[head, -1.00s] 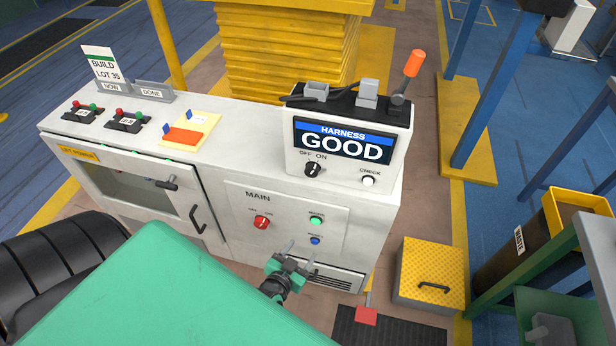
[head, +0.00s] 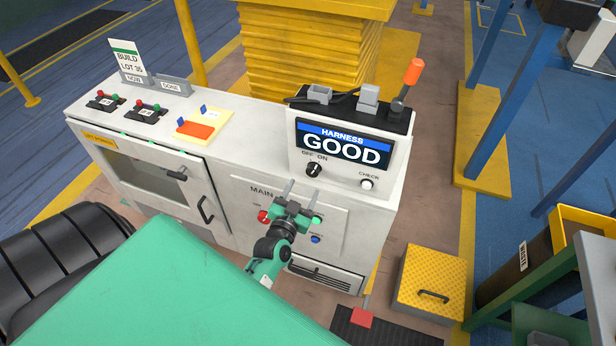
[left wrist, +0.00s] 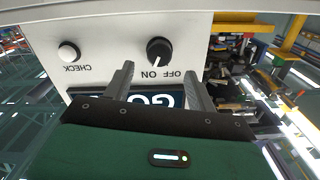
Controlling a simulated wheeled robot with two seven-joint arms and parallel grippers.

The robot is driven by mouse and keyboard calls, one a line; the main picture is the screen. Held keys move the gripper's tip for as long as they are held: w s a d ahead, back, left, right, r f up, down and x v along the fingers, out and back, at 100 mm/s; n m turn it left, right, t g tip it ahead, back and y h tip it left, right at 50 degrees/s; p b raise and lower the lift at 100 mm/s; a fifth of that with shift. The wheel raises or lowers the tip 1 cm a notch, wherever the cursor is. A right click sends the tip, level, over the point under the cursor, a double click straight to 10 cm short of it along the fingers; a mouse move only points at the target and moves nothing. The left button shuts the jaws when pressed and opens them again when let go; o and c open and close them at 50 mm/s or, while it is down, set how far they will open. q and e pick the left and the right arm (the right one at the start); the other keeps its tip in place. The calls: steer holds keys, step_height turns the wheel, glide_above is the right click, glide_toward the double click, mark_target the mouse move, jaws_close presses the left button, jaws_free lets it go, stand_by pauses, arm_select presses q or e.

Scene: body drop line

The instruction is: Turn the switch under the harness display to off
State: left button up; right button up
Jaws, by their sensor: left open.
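The harness display (head: 342,146) reads "GOOD" on the white box at the right end of the bench. Below it is the black rotary switch (head: 313,170), labelled OFF and ON. In the left wrist view the switch (left wrist: 159,48) appears upside down, its white mark pointing at ON. My left gripper (head: 303,189) is open and empty, in front of the MAIN panel and below the switch in the head view. In the left wrist view its fingertips (left wrist: 158,70) are apart, with the knob beyond the gap, not touched. My right gripper is not in view.
A white CHECK button (head: 367,184) is right of the switch. The MAIN panel has a red knob (head: 263,216) and green and blue buttons, partly behind my gripper. An orange-topped lever (head: 412,73) stands on the box. A yellow step (head: 428,282) is on the floor at right.

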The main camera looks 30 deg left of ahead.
mark_target(311, 174)
arm_select(q)
steer(key=x, duration=0.4)
steer(key=shift+p, duration=0.3)
steer(key=shift+w+a, duration=0.1)
steer(key=shift+w, duration=0.55)
steer(key=c, duration=1)
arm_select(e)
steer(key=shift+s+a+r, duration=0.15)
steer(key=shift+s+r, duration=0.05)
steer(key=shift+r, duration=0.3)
